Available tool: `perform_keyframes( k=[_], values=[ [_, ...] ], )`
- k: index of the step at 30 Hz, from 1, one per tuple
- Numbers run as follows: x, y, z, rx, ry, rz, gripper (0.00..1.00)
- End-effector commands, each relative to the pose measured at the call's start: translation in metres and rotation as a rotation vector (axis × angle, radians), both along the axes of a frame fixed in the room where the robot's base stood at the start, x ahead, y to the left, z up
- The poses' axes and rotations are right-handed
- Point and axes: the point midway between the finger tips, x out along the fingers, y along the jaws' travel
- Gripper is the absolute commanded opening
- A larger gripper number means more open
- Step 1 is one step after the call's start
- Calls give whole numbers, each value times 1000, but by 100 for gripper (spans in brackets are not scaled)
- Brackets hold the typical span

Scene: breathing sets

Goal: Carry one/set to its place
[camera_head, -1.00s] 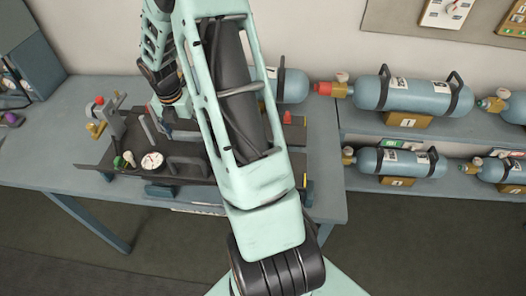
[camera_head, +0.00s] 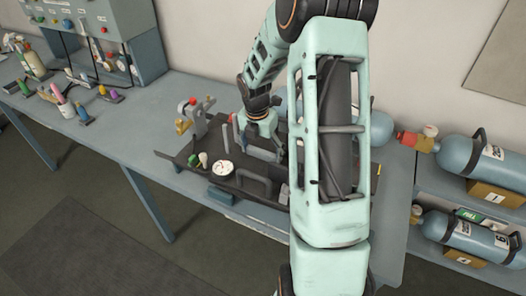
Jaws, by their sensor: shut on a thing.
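The breathing set (camera_head: 232,195) is a dark flat plate with grab handles, a white round gauge (camera_head: 223,167) and small green and white fittings at its left front. It is at the bench, near the bench's front edge; I cannot tell if it rests on the top or is just above it. My gripper (camera_head: 262,133) is over the back middle of the plate, pointing down, and is shut on part of the set. The fingertips are small and partly hidden, so the exact grip point is unclear. My arm hides the set's right part.
The blue-grey bench (camera_head: 140,135) is bare left of the set. Pens and small tools (camera_head: 85,105) lie farther left, before a grey panel box (camera_head: 100,40). A blue cylinder (camera_head: 382,128) shows behind my arm. Shelves at right hold numbered cylinders (camera_head: 462,155).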

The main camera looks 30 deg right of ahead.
Motion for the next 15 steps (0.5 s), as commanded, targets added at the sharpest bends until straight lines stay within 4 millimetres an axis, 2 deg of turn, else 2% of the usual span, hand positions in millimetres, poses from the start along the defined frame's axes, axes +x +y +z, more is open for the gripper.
perform_keyframes(
  k=[15],
  values=[
    [2, -1, -10, -2, -5, 0, 21]
  ],
)
